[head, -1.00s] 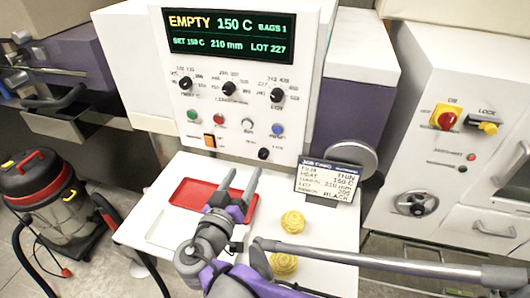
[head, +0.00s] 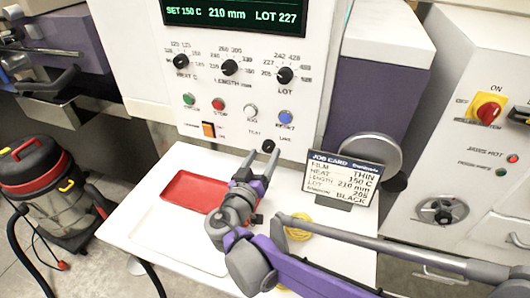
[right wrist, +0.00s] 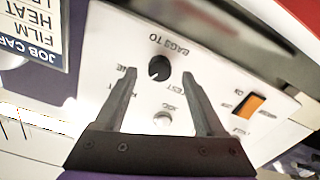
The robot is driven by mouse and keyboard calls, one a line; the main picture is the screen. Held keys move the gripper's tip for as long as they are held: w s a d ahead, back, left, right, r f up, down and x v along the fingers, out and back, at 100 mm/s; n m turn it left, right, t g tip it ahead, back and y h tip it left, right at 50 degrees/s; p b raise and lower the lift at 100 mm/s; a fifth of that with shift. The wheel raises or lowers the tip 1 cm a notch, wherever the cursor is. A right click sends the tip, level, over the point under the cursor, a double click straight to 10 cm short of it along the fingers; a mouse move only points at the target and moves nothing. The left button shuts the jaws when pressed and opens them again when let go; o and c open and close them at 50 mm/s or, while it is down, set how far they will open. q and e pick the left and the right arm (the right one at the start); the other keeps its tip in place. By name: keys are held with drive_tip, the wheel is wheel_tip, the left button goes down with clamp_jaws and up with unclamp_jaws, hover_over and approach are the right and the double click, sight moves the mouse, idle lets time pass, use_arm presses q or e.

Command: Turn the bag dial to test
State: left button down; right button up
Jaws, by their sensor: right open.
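The bag dial is a small black knob (head: 268,146) low on the white control panel (head: 310,100). In the right wrist view the dial (right wrist: 159,68) sits under upside-down lettering "BAGS TO". A partly covered word ending in "NE" is left of it and "TEST" is right of it. Its pale mark seems to lean to the lower left, towards the "NE" side, but is small. My right gripper (head: 260,156) is open and empty, just below and in front of the dial. In the right wrist view its fingers (right wrist: 157,76) flank the dial without visible contact. My left gripper is not seen.
A job card (head: 343,183) stands close at the right. A red tray (head: 193,191) and yellow coils (head: 298,228) lie on the white shelf below.

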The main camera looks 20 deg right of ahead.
drive_tip(key=shift+x, duration=0.9)
drive_tip(key=shift+c, duration=0.4)
clamp_jaws()
